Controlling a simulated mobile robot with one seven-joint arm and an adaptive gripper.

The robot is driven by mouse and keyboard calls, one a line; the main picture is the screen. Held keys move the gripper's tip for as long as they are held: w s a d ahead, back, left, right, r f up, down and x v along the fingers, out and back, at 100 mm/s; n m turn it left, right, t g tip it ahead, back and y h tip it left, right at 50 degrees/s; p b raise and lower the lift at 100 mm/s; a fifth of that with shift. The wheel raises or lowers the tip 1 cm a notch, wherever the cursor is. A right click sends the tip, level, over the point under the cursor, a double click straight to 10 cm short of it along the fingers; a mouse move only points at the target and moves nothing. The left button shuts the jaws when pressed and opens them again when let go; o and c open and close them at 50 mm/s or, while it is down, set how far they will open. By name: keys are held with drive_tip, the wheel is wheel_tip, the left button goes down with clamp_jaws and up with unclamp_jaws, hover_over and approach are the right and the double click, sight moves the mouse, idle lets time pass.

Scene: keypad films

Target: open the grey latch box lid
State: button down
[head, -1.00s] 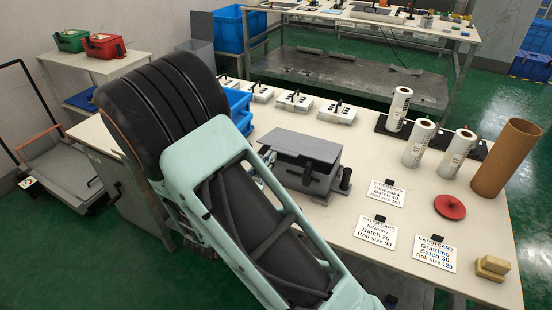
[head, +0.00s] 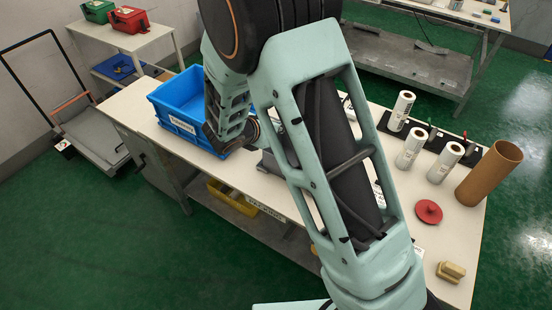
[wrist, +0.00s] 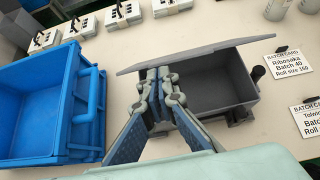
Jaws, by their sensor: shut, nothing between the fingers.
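The grey latch box stands on the pale bench; in the wrist view its open inside and front wall (wrist: 236,108) show. Its grey lid (wrist: 215,50) is raised and seen nearly edge-on along the back of the box. My gripper (wrist: 158,74) is shut and empty. Its fingertips are at the left part of the box opening, close against the lid; I cannot tell whether they touch it. A dark knob (wrist: 258,73) sticks out at the box's right side. In the head view my arm hides most of the box, leaving a grey corner (head: 271,168).
A blue bin (head: 183,122) stands left of the box, close to my wrist. Label cards (wrist: 289,62), white rolls (head: 410,147), a brown tube (head: 489,174) and a red disc (head: 428,211) are to the right. White switch boxes (wrist: 116,16) line the back.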

drive_tip(key=shift+g, duration=0.3)
drive_tip(key=w+d+r+p, duration=0.1)
drive_tip(key=w+r, duration=0.1)
drive_tip(key=w+d+r+p, duration=0.1)
drive_tip(key=w+d+r, duration=0.1)
drive_tip(key=shift+w+d, duration=0.1)
drive_tip(key=shift+w, duration=0.25)
drive_tip(key=w+d+r, duration=0.1)
drive_tip(key=w+d, duration=0.2)
drive_tip(key=w, duration=0.2)
drive_tip(key=shift+w+d+r, duration=0.25)
drive_tip(key=shift+d+r, duration=0.05)
drive_tip(key=shift+d, duration=0.1)
